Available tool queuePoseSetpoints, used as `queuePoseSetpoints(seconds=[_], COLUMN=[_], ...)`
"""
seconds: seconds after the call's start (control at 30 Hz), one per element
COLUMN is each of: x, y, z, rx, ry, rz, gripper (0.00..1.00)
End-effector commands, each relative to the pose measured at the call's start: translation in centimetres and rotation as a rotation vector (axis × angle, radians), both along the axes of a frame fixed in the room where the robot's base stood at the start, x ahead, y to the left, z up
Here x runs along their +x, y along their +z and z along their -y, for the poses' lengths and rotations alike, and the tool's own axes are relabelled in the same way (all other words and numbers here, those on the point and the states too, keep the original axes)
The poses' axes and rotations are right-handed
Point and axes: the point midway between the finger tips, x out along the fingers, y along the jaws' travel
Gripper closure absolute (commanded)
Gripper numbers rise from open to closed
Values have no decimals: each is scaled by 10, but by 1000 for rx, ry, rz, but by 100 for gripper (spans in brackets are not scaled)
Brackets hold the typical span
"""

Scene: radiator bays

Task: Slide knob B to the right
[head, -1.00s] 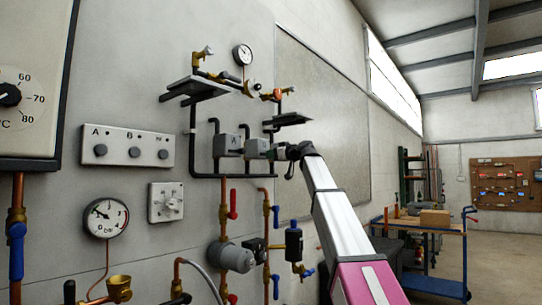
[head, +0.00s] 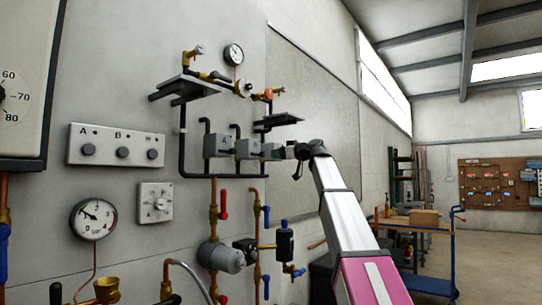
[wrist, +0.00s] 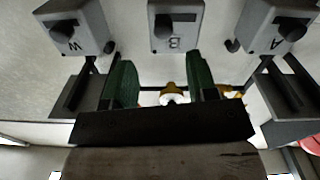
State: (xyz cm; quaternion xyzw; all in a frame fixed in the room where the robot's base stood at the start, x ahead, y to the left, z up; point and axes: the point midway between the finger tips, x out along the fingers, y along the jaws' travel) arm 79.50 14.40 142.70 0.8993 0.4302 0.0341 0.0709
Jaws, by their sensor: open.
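In the wrist view, which looks upside down, knob B (wrist: 164,26) is a dark knob on a grey box marked B at the top middle. My gripper (wrist: 160,62) has two green fingers standing apart, with nothing between them but wall and a brass fitting. The fingertips lie just below the B box in the picture; whether they touch it I cannot tell. In the head view my gripper (head: 277,151) is at the right end of a row of grey boxes on black pipes. The middle grey box (head: 247,149) shows to its left; its letter is too small to read.
Boxes marked W (wrist: 75,28) and A (wrist: 272,28) flank B in the wrist view. Black shelves (head: 186,87) stick out above the row. A separate wall panel (head: 115,136) carries round knobs marked A, B and W. Valves and a pump (head: 222,257) sit below.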

Motion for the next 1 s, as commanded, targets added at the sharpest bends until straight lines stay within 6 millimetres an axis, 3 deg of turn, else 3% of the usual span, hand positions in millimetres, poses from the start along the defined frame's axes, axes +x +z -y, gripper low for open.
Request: queuePoseSetpoints(seconds=[0.2, 0.77, 0.87, 1.0], x=[-13, -14, -13, -5], y=[0, -1, -12, -64], z=[17, 19, 19, 21], rx=[1, 1, -4, -23], ry=[-1, 0, -5, -27], rz=[1, -1, -18, -98], gripper=[47, 47, 47, 47])
